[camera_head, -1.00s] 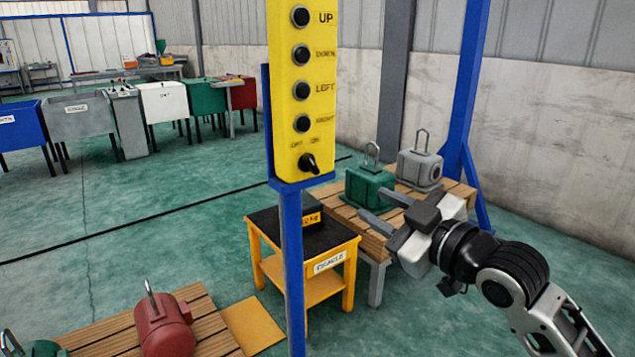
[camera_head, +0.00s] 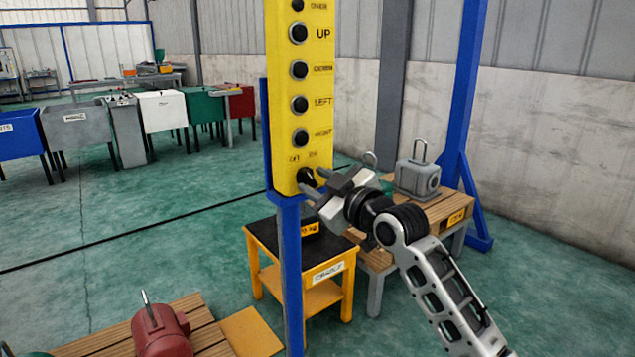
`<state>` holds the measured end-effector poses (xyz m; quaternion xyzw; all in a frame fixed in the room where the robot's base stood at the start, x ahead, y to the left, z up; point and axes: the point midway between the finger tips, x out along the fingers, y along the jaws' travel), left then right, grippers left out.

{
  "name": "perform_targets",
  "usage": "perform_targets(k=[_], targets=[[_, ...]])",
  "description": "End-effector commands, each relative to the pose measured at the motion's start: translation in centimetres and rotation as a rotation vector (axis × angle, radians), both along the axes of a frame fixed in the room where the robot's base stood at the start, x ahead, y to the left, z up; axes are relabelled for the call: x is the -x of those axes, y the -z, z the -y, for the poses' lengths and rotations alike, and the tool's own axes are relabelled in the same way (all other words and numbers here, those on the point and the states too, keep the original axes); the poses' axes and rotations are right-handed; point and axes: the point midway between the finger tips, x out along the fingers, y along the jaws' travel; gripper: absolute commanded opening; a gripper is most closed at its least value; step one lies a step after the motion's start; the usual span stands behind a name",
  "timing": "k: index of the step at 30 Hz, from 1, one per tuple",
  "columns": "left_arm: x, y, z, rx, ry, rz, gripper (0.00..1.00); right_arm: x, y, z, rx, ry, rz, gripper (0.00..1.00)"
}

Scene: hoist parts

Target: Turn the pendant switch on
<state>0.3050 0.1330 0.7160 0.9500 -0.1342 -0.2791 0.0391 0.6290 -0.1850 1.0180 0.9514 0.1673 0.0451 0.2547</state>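The yellow pendant (camera_head: 287,105) stands upright on a blue post (camera_head: 291,262), with a column of black buttons on its face. The black rotary switch (camera_head: 305,175) is near its bottom, under ON and OFF lettering that is blurred. My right gripper (camera_head: 312,182) is at the switch, coming from the right. Its two fingers look apart, with the knob at or between the tips. I cannot tell whether they touch it. The fingers partly cover the knob, so its pointing direction is unclear. My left gripper is not in view.
A yellow table (camera_head: 338,269) with a black top stands behind the post. A grey hoist part (camera_head: 417,178) sits on a wooden bench (camera_head: 440,215) at right. A red part (camera_head: 160,333) lies on a pallet at lower left.

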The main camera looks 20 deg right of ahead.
Motion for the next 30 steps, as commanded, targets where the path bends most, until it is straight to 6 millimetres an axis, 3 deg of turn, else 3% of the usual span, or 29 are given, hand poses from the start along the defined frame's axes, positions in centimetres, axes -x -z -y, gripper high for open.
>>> perform_targets(k=[9,10,13,14,30], targets=[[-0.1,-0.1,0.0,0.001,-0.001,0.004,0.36,-0.3,0.0,-0.1,0.000,0.000,0.000,0.34],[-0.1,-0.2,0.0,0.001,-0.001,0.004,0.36,-0.3,0.0,-0.1,0.000,0.000,0.000,0.31],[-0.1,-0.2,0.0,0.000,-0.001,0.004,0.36,-0.3,0.0,-0.1,0.000,0.000,-0.001,0.03],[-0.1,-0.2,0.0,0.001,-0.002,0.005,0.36,-0.3,0.0,-0.1,0.000,0.000,-0.001,0.00],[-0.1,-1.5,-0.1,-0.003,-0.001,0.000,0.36,-0.3,-0.2,-0.1,-0.105,0.000,-0.042,0.00]])
